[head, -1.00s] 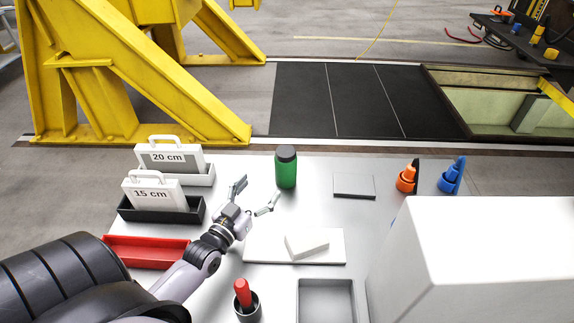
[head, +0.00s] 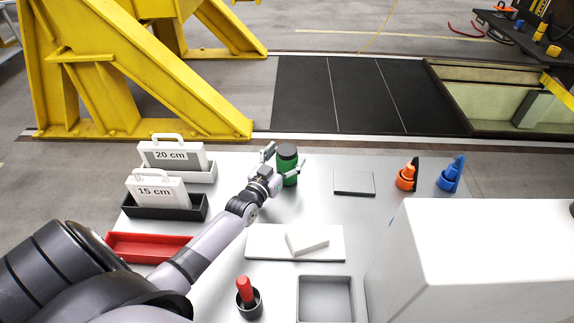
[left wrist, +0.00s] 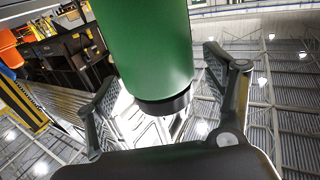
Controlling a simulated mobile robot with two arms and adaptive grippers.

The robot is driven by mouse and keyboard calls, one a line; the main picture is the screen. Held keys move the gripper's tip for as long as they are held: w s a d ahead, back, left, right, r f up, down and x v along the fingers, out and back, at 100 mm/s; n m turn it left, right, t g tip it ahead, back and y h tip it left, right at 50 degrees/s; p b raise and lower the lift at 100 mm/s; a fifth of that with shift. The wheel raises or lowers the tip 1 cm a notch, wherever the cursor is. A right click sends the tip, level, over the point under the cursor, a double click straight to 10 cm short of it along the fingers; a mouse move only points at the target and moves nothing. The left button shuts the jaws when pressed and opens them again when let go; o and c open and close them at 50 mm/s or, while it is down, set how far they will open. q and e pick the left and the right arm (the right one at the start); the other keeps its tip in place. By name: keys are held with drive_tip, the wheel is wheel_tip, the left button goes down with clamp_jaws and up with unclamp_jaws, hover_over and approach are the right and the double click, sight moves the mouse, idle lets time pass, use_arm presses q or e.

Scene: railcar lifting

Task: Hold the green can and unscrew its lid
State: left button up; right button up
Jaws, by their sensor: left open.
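The green can (head: 289,165) with its dark lid (head: 287,150) stands upright at the back of the white table. My left gripper (head: 285,160) is open, with its fingers on either side of the can. My right gripper is not in view.
Left on the table (head: 220,262) are two labelled white blocks (head: 175,155) in trays and a red tray (head: 148,247). A white pad (head: 270,243), a grey tray (head: 326,297), a red-handled item (head: 245,292), and orange (head: 406,176) and blue (head: 450,175) items stand around. A large white box (head: 480,260) fills the right front.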

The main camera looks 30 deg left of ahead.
use_arm(q)
drive_tip(key=shift+w, duration=0.55)
drive_tip(key=shift+c, duration=0.5)
drive_tip(key=shift+r, duration=0.1)
drive_tip(key=c, duration=1.4)
drive_tip(key=shift+r, duration=0.1)
wheel_tip(320, 180, up, 20)
drive_tip(key=shift+b, duration=0.45)
